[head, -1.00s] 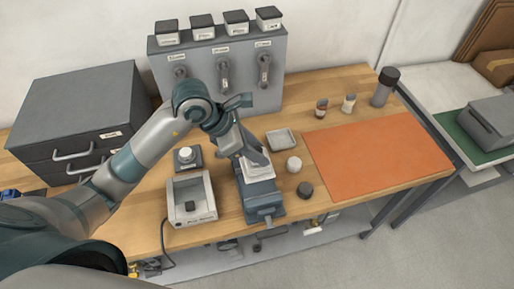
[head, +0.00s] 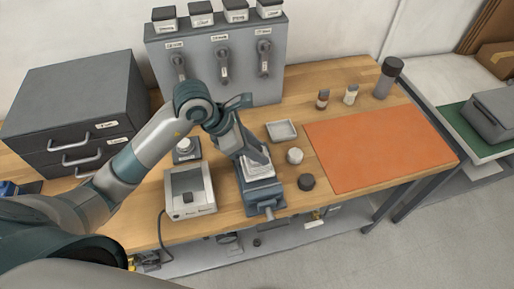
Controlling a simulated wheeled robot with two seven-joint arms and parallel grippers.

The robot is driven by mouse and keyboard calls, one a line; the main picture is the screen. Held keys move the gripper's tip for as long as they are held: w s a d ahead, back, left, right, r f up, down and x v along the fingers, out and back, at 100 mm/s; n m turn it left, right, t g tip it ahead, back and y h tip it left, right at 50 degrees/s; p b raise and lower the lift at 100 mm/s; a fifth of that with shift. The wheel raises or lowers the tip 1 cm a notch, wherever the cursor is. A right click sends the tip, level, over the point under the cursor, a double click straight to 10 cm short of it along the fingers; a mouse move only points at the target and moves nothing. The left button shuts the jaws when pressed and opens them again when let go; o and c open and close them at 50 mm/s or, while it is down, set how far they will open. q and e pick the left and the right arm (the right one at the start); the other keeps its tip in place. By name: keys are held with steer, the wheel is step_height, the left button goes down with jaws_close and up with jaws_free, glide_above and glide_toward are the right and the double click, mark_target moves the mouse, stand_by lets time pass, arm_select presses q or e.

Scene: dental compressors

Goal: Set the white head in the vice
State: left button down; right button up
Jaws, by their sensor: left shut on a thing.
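The blue-grey vice (head: 266,196) stands near the front edge of the wooden bench. My left gripper (head: 257,158) points down over the vice and is shut on the white head (head: 260,171). The white head is at the top of the vice, around its jaws. The gripper partly hides it, so I cannot tell how deep it sits or whether the vice grips it. My right gripper is not in view.
A grey box-shaped device (head: 190,192) stands left of the vice. A white round part (head: 295,156), a dark round part (head: 306,182) and a small tray (head: 282,131) lie to the right. The orange mat (head: 380,150) is clear.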

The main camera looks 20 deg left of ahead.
arm_select(q)
steer(key=shift+f+b, duration=0.25)
steer(key=shift+b, duration=0.4)
stand_by(1.1)
steer(key=shift+f+b, duration=1.55)
steer(key=shift+b, duration=0.2)
stand_by(1.6)
steer(key=shift+f+b, duration=0.1)
steer(key=shift+b, duration=0.2)
stand_by(0.9)
steer(key=c, duration=0.7)
jaws_free()
steer(key=shift+c, duration=0.2)
